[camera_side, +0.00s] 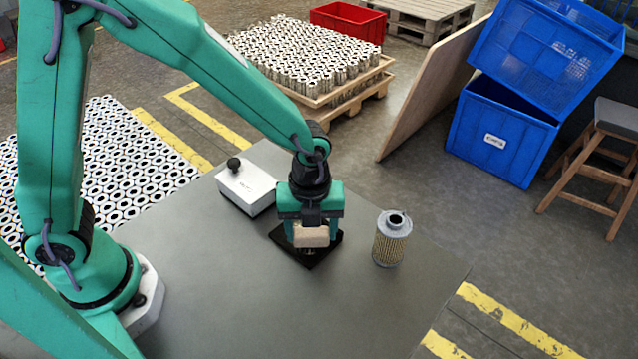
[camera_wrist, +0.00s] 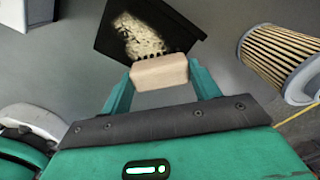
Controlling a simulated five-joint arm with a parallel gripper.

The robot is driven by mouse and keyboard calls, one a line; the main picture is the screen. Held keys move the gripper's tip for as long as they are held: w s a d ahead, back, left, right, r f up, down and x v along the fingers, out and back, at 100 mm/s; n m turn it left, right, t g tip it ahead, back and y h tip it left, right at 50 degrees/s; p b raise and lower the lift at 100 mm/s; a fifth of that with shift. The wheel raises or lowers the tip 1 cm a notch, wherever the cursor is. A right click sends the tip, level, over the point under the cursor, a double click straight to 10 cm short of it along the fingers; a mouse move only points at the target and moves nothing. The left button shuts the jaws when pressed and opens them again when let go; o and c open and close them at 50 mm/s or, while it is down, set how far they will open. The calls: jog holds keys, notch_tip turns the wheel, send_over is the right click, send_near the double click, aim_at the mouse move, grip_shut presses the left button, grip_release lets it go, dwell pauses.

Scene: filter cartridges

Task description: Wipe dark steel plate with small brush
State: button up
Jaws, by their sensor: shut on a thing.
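My gripper (camera_side: 311,222) is shut on the small brush (camera_side: 311,237), gripping its pale wooden block. The brush also shows between the fingers in the wrist view (camera_wrist: 159,73), with dark bristle tufts along its far edge. The dark steel plate (camera_side: 310,262) lies on the table under the brush. In the wrist view the plate (camera_wrist: 187,30) carries a pale, grainy patch on its middle, just beyond the bristles. The brush is over the plate's near edge in that view. I cannot tell whether the bristles touch the plate.
A filter cartridge (camera_side: 392,239) stands upright on the table right of the plate, close to my gripper. A white box with a black knob (camera_side: 246,190) stands at the left behind it. The grey table (camera_side: 240,300) is clear in front. Blue crates (camera_side: 500,135) are beyond the table.

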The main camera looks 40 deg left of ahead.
jog(key=shift+d, duration=0.8)
jog(key=shift+a, duration=4.85)
jog(key=shift+w, duration=0.75)
jog(key=shift+s+d, duration=0.1)
jog(key=shift+d, duration=4.75)
jog(key=shift+a, duration=4.7)
jog(key=shift+a+r, duration=0.1)
jog(key=shift+a, duration=0.05)
notch_tip(320, 180, up, 8)
